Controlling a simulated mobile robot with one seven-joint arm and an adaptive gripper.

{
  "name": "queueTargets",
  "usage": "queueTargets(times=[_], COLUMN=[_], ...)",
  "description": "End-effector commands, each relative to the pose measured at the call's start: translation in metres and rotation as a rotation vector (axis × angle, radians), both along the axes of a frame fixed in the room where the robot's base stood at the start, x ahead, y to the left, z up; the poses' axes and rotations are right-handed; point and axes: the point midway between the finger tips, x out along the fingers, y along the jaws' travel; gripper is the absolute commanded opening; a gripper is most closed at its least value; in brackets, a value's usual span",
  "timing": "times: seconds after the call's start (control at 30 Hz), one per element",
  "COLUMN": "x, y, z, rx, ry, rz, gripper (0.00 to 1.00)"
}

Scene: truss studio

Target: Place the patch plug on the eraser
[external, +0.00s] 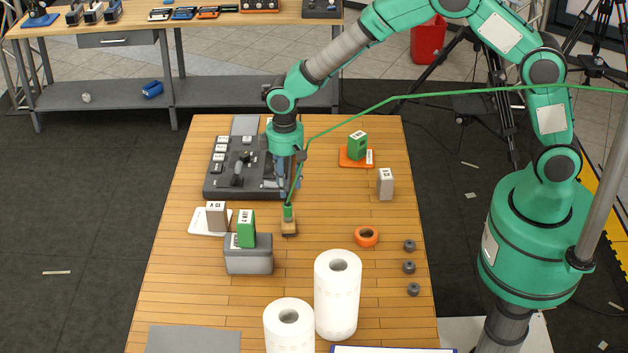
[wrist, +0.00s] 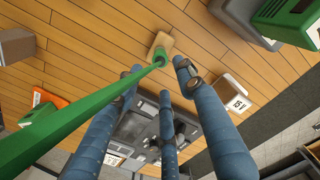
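The green patch plug (external: 288,212) stands upright on the eraser (external: 289,228), a small block with a tan top and dark underside. A long green cable runs from the plug up past my wrist and off to the right. My gripper (external: 290,184) is above the plug, pointing down. Its blue fingers (wrist: 162,76) are spread, with a gap around the plug. The cable hides part of the plug and one finger.
A grey bin (external: 249,261) with a green block stands left of the eraser. An orange ring (external: 366,236) lies to the right, and paper rolls (external: 338,295) stand in front. A dark control panel (external: 225,186) is behind. Bare wood lies around the eraser.

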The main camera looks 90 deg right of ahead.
Motion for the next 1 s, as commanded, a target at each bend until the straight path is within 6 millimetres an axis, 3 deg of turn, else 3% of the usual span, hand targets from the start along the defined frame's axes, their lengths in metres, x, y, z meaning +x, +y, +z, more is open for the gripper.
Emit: queueTargets(times=[0.1, 0.3, 1.0], x=[0.001, 0.0, 0.0], y=[0.0, 0.0, 0.0], z=[0.016, 0.03, 0.033], rx=[-0.001, 0.0, -0.001], ry=[-0.002, -0.001, -0.002], rz=[0.0, 0.0, 0.001], gripper=[0.38, 0.38, 0.38])
